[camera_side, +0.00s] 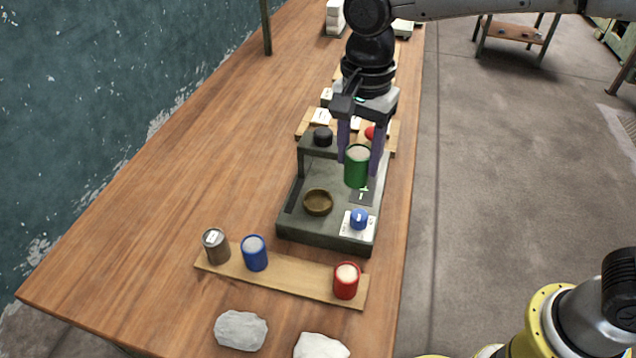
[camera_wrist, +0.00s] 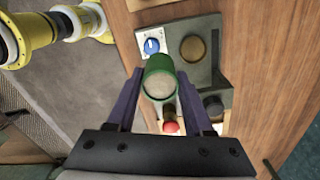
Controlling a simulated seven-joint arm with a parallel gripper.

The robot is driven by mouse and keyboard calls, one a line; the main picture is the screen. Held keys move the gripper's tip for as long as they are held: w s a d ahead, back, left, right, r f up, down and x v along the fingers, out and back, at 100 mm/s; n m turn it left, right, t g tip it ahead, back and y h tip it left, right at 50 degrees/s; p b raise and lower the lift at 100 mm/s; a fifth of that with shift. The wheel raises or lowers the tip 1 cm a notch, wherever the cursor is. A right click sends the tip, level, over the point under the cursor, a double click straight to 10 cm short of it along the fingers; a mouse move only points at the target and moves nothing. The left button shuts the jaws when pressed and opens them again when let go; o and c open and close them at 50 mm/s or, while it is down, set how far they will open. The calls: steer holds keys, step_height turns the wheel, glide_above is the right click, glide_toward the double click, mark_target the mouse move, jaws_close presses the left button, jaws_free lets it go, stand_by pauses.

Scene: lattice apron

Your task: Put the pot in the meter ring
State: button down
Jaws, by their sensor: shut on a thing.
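A green pot (camera_side: 357,166) with a pale top is held between the purple fingers of my gripper (camera_side: 359,150). It hangs upright, or nearly so, above the right part of a dark grey meter station. In the wrist view the green pot (camera_wrist: 160,80) sits between the fingertips of my gripper (camera_wrist: 160,88). The meter ring, a round brown ring (camera_side: 318,202), lies on the station deck to the left of and below the pot. The ring (camera_wrist: 193,48) also shows in the wrist view, up and right of the pot. The ring looks empty.
The station (camera_side: 325,240) has a blue knob (camera_side: 358,218) and a black knob (camera_side: 322,137). A wooden strip (camera_side: 300,283) in front holds brown (camera_side: 216,246), blue (camera_side: 254,253) and red (camera_side: 346,281) pots. A red button (camera_side: 371,132) is behind. The left table is clear.

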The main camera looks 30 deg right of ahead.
steer(key=w+a+f, duration=0.1)
steer(key=w+f, duration=0.1)
steer(key=w+a+f, duration=0.1)
steer(key=w+f, duration=0.1)
steer(key=w+a+f, duration=0.1)
steer(key=w+f, duration=0.1)
steer(key=shift+a+f, duration=0.15)
steer(key=shift+a, duration=0.05)
steer(key=shift+w+a+f, duration=0.1)
steer(key=shift+f, duration=0.85)
steer(key=shift+w+a+f, duration=0.1)
steer(key=shift+f, duration=0.8)
steer(key=shift+d+f, duration=0.1)
steer(key=shift+c, duration=1.4)
jaws_free()
step_height(320, 180, up, 12)
steer(key=shift+r, duration=0.2)
